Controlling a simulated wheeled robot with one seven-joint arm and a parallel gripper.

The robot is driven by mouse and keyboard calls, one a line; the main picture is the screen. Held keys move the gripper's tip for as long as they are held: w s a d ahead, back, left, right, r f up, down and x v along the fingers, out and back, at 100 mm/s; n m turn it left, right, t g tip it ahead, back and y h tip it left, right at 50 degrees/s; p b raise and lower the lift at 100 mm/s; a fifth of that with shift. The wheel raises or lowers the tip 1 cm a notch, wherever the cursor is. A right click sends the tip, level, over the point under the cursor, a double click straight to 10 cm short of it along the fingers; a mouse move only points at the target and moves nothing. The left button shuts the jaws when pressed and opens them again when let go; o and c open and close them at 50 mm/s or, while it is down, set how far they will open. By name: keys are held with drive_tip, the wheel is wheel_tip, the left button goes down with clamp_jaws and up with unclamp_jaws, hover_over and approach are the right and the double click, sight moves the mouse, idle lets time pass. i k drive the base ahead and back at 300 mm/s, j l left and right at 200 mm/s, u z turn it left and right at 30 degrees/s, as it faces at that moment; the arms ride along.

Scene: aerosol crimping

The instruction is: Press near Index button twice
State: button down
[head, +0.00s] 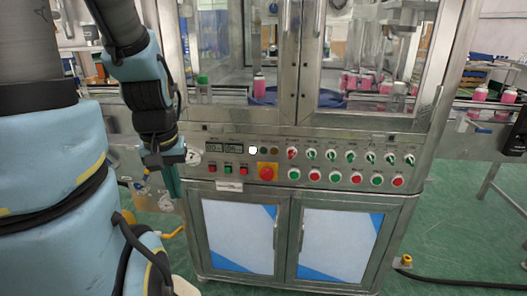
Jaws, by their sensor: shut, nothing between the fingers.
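The control panel (275,187) spans the machine's front below its glass doors. Its labels are too small to read, so I cannot tell which button is the Index one. At its left are a red button (212,168), a green button (228,169) and another red button (244,170). A lower row of green and red round buttons runs right from a green one (294,174). My gripper (173,190) hangs pointing down at the panel's left end, apart from these buttons. Its teal fingers are shut and hold nothing.
Several selector knobs (350,156) line the upper right. Pink bottles (367,80) stand behind the glass. A yellow-handled valve (172,232) is at lower left.

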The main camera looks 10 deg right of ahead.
sight(377, 180)
drive_tip(key=i+l+z, duration=0.2)
drive_tip(key=l+z, duration=0.25)
drive_tip(key=i+l+z, duration=0.3)
drive_tip(key=z, duration=0.2)
